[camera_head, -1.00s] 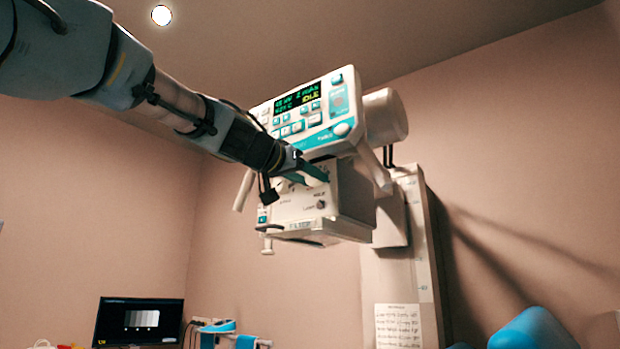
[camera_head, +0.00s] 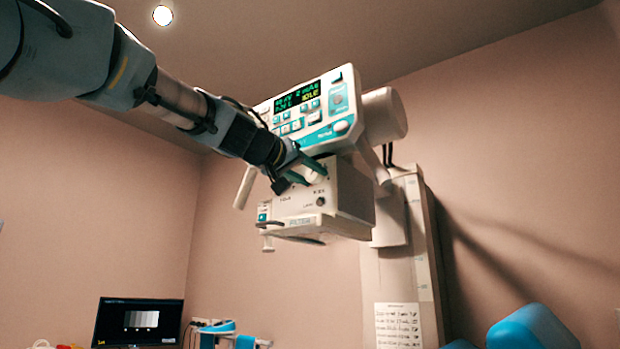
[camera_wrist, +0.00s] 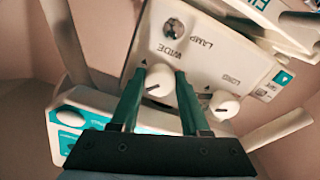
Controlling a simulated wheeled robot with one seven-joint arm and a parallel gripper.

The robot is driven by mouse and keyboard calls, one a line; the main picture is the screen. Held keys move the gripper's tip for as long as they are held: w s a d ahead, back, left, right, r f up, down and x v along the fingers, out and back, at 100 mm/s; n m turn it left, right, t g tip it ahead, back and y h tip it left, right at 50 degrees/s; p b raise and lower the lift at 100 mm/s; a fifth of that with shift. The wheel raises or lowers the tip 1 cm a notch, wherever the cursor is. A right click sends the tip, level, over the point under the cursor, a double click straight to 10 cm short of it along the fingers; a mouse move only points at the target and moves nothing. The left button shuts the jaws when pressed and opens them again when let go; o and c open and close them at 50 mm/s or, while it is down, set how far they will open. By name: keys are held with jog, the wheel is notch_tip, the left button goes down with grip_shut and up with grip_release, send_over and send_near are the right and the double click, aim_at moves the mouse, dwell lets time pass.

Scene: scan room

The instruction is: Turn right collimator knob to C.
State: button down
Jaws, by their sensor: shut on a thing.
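The white collimator box (camera_head: 352,196) hangs under the control console in the head view. My gripper (camera_head: 316,172) reaches its front from the left, with its green fingers at the right knob. In the wrist view, where the box appears turned over, my gripper (camera_wrist: 157,76) is shut on this white round knob (camera_wrist: 160,84), beside the label WIDE. The knob's dark pointer line runs slanted between the fingers. The second white knob (camera_wrist: 224,104), beside the label LONG, is free to the right of the fingers. I cannot read any letter C.
The console (camera_head: 322,108) with a lit screen and buttons sits just above my gripper. A small lamp knob (camera_head: 320,202) is below on the box. A wall stand (camera_head: 408,260) rises behind, a monitor (camera_head: 139,321) stands lower left, and blue padding (camera_head: 532,328) is lower right.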

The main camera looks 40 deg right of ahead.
jog(key=shift+n, duration=1.1)
jog(key=shift+c, duration=2)
grip_release()
jog(key=b+v, duration=0.5)
jog(key=v, duration=0.6)
